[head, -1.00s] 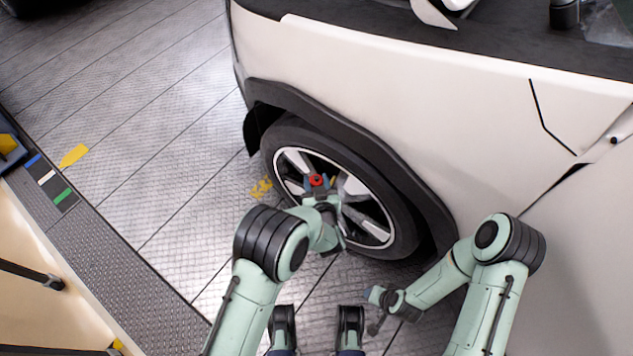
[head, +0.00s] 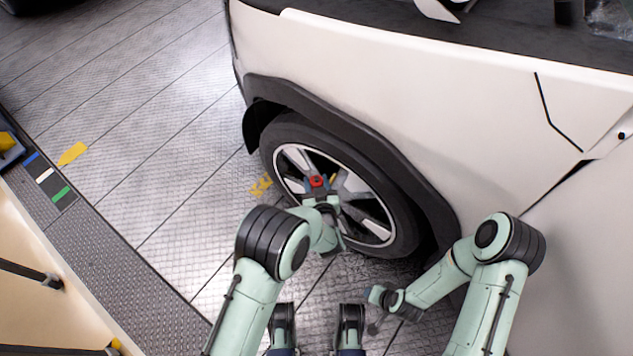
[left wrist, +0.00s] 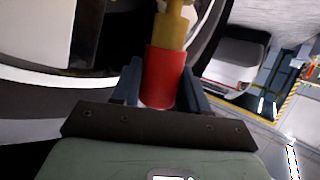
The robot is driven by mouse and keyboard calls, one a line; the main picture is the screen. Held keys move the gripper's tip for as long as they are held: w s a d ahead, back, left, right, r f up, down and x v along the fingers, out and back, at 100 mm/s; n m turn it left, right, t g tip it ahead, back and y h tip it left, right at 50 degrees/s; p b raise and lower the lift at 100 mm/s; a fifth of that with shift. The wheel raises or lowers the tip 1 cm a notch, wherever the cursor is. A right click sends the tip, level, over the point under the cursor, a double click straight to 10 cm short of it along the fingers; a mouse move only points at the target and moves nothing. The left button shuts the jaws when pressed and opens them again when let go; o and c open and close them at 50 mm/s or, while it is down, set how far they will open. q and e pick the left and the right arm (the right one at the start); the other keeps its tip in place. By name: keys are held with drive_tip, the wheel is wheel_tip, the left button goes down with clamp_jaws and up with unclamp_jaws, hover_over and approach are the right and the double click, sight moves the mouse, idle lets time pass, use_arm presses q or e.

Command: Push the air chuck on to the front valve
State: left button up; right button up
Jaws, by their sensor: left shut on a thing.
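The air chuck (left wrist: 165,75) has a red body and a brass end, and shows large in the left wrist view. My left gripper (left wrist: 163,88) is shut on its red body, a finger on each side. In the head view the red of the chuck (head: 317,181) shows at my left gripper (head: 320,188), in front of the wheel (head: 345,190) of the white car. The front valve cannot be made out, and whether the brass end touches it is not visible. My right gripper (head: 374,310) is low, near the floor right of centre; its fingers are too small to judge.
The white car body (head: 430,80) and dark wheel arch (head: 300,98) stand close above the wheel. Open metal floor (head: 150,110) lies to the left.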

use_arm(q)
drive_tip(key=shift+f+b, duration=0.35)
drive_tip(key=shift+f, duration=0.3)
use_arm(e)
drive_tip(key=shift+f, duration=0.45)
use_arm(q)
drive_tip(key=o, duration=1.2)
drive_tip(key=p+v, duration=0.3)
drive_tip(key=v, duration=1)
drive_tip(key=shift+s, duration=0.2)
use_arm(e)
drive_tip(key=shift+g+y, duration=0.3)
drive_tip(key=s+r, duration=0.1)
drive_tip(key=a+r, duration=0.1)
drive_tip(key=s+r, duration=0.1)
drive_tip(key=shift+s+a+r, duration=0.3)
drive_tip(key=shift+a+r, duration=0.05)
drive_tip(key=shift+r, duration=0.05)
